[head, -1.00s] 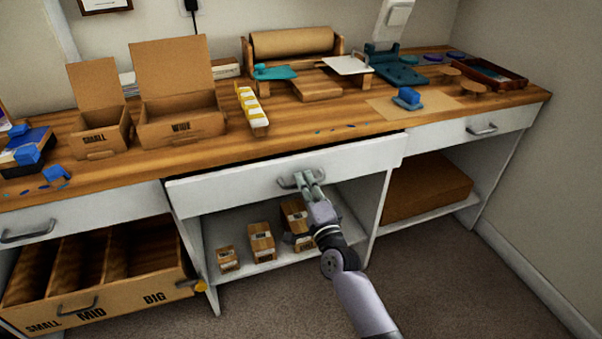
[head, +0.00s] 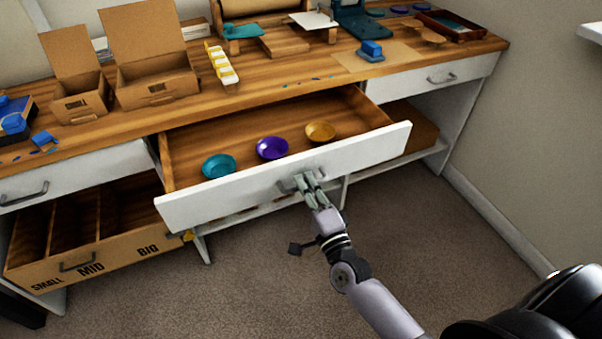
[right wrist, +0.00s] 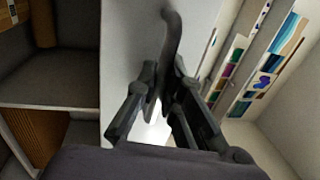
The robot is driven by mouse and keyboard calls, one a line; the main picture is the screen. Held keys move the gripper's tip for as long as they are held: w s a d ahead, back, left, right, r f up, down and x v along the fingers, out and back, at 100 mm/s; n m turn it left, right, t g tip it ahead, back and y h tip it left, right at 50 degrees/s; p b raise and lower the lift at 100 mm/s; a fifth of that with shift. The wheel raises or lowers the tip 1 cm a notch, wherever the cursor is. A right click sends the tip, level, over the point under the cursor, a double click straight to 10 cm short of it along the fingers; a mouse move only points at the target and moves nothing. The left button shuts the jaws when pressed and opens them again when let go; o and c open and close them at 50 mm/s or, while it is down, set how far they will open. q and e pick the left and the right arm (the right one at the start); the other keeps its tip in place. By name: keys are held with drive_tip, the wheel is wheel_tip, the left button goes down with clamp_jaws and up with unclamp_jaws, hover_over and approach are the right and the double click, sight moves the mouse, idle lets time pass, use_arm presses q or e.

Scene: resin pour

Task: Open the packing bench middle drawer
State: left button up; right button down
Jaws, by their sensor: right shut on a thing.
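The packing bench middle drawer (head: 232,192) is pulled well out in the head view. Its white front stands clear of the bench, and its wooden inside holds a teal bowl (head: 218,166), a purple bowl (head: 272,148) and an amber bowl (head: 320,132). My right gripper (head: 307,185) is shut on the grey drawer handle (head: 287,184). In the right wrist view the fingers (right wrist: 160,90) close around the curved handle (right wrist: 172,40) in front of the white drawer front (right wrist: 128,55). My left gripper is not in view.
The bench top (head: 290,75) holds cardboard boxes (head: 155,70), a yellow and white strip (head: 221,64) and a blue block (head: 371,50). A cardboard bin (head: 95,250) is at lower left. The right drawer (head: 425,80) is shut. Carpet (head: 255,290) in front is free.

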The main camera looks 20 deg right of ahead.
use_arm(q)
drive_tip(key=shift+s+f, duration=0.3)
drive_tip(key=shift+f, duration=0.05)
use_arm(e)
drive_tip(key=shift+s, duration=0.55)
drive_tip(key=c, duration=1.7)
unclamp_jaws()
drive_tip(key=s, duration=0.4)
drive_tip(key=s+f, duration=0.1)
drive_tip(key=s, duration=0.3)
drive_tip(key=s+f, duration=0.1)
drive_tip(key=s, duration=0.2)
drive_tip(key=shift+s+d+f, duration=0.1)
drive_tip(key=shift+s+d, duration=0.1)
drive_tip(key=shift+s, duration=0.2)
